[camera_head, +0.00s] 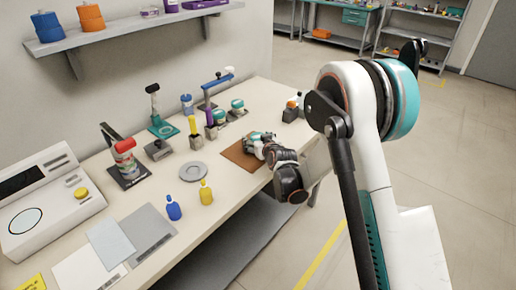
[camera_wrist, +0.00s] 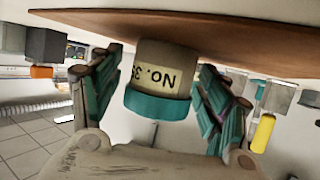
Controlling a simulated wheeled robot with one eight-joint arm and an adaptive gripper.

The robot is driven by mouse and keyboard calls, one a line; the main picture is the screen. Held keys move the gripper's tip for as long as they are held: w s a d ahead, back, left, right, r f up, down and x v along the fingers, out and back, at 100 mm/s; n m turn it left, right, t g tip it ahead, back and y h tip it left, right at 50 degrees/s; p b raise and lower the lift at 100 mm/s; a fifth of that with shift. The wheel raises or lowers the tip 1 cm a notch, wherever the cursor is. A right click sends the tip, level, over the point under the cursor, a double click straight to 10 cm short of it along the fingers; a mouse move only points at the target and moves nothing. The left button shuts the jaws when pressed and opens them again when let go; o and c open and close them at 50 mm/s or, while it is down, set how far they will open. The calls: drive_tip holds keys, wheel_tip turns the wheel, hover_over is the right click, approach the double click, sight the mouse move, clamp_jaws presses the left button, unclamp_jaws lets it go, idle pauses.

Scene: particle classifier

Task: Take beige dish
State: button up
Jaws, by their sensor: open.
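A beige dish (camera_wrist: 160,72) with a teal lid and a label reading "No. 3…" stands on a brown mat (camera_wrist: 200,32), which appears at the top of the wrist view, upside down. My gripper (camera_wrist: 160,85) has its two teal-padded fingers on either side of the dish. The fingers are open, with a visible gap on the left and a small one on the right. In the head view my gripper (camera_head: 257,142) is low over the brown mat (camera_head: 236,157) at the table's front edge, and it mostly hides the dish.
A grey round plate (camera_head: 193,171), a blue bottle (camera_head: 174,208) and a yellow bottle (camera_head: 206,193) stand left of the mat. A white scale-like device (camera_head: 45,200) is at far left.

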drive_tip(key=c, duration=1.2)
drive_tip(key=shift+r, duration=0.1)
